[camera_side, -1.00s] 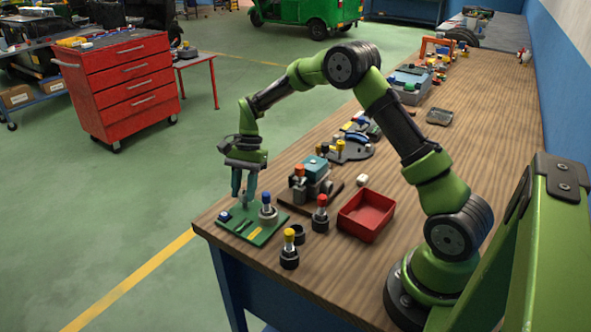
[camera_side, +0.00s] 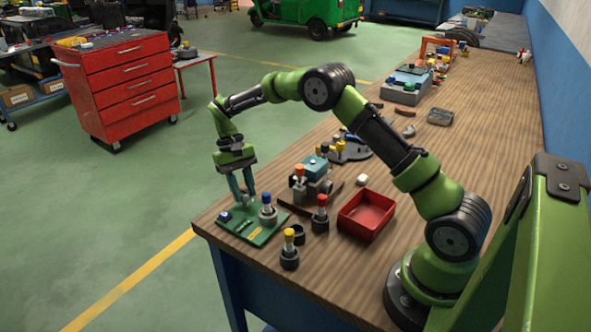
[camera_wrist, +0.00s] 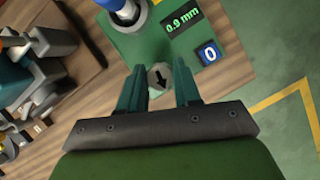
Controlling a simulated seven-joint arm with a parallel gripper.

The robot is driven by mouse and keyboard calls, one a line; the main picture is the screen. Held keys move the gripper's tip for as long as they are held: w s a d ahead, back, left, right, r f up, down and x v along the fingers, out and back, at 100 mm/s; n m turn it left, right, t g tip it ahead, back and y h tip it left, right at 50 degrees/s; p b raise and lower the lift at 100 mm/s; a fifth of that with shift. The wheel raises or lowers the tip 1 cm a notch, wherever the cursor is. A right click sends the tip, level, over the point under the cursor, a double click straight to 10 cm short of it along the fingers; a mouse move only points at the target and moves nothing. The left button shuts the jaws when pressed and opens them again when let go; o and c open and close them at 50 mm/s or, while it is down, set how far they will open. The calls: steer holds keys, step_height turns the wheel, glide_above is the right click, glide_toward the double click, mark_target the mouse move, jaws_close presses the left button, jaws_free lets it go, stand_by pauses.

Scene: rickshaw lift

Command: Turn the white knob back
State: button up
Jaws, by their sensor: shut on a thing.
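The white knob (camera_wrist: 160,77) with a black arrow on its face sits on the green panel (camera_wrist: 146,47) in the wrist view. The arrow points down and slightly right in that view. My gripper (camera_wrist: 160,82) has its two teal fingers on either side of the knob and is shut on it. In the side view my gripper (camera_side: 244,197) reaches down to the green board (camera_side: 262,235) at the table's near left corner, and its fingers largely hide the knob. The panel's display (camera_wrist: 182,22) reads 0.9 mm, and a blue tile (camera_wrist: 209,53) beside it reads 0.
A blue-topped plunger (camera_side: 267,210) stands on the board close to the gripper. A red-topped one (camera_side: 320,215) and a yellow-topped one (camera_side: 289,250) stand to the right. A red tray (camera_side: 366,215) and a teal-topped device (camera_side: 314,175) lie farther along the table.

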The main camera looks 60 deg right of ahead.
steer(key=shift+w+n+h, duration=0.1)
steer(key=shift+n+h, duration=0.2)
steer(key=shift+n, duration=0.5)
steer(key=o, duration=1.1)
steer(key=shift+c, duration=0.2)
steer(key=shift+r, duration=0.15)
steer(key=v, duration=1.1)
steer(key=shift+w+r, duration=0.2)
steer(key=shift+r, duration=0.1)
